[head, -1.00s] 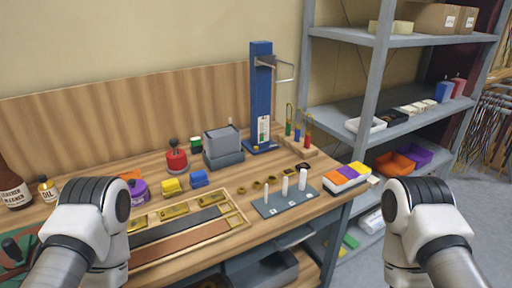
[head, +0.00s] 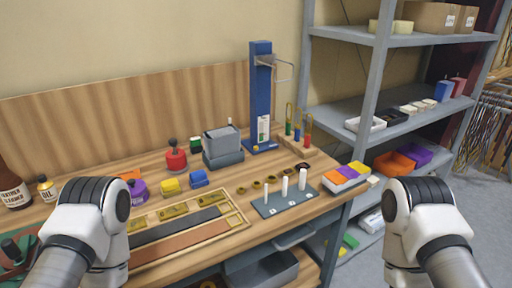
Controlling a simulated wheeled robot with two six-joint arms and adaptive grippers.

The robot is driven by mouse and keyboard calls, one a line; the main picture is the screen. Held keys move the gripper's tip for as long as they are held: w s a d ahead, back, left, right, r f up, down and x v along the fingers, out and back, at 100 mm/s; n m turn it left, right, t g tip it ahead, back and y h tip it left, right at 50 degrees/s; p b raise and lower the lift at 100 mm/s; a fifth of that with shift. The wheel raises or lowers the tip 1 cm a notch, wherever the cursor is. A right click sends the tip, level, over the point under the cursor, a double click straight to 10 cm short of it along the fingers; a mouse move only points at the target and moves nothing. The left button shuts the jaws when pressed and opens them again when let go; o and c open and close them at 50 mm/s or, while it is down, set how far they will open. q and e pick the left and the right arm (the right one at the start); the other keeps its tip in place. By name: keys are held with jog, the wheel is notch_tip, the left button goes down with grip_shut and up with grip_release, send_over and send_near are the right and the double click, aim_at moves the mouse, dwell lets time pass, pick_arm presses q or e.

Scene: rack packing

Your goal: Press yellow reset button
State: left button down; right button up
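A white block (head: 347,182) with three coloured tops stands on the right end of the workbench. The nearest top looks orange, the middle one purple and the farthest yellow (head: 358,166). No part carries a label that I can read as reset, so I cannot tell for certain which is the reset button. My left arm is at the lower left over the bench's front, and my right arm is at the lower right beyond the bench's end. Neither gripper's fingers show. Both arms are apart from the coloured block.
A grey plate with white pegs (head: 283,203) stands left of the block. A blue press (head: 261,95) stands behind, beside a wooden stand with coloured handles (head: 297,141). A wooden tray (head: 243,228) lies at the front. A shelving unit (head: 379,75) rises at the right.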

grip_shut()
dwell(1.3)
